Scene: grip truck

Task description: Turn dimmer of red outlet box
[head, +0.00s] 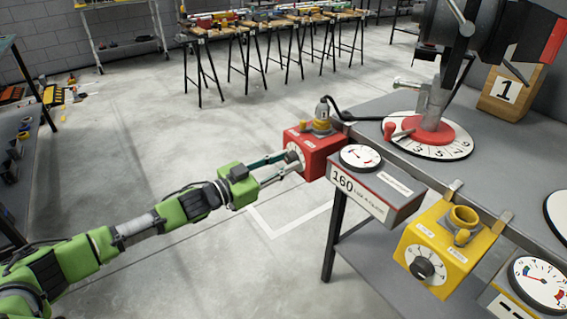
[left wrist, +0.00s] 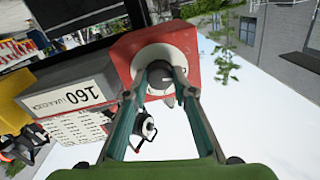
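The red outlet box (head: 318,152) hangs at the left front corner of the grey worktop, with a white round dial on its left-facing side. My left gripper (head: 290,163) reaches it from the left, with its fingertips at the dial. In the left wrist view the red box (left wrist: 191,50) fills the top middle. Its black dimmer knob (left wrist: 160,73) sits between the two green fingertips of my left gripper (left wrist: 161,82). I cannot tell whether both fingertips press on the knob. The dial's markings are mostly hidden. My right gripper is not in view.
A grey meter box marked 160 (head: 375,187) sits right beside the red box. A yellow outlet box (head: 452,262) with a dial hangs further right. A red-based clamp stand (head: 430,136) stands on the worktop (head: 480,105).

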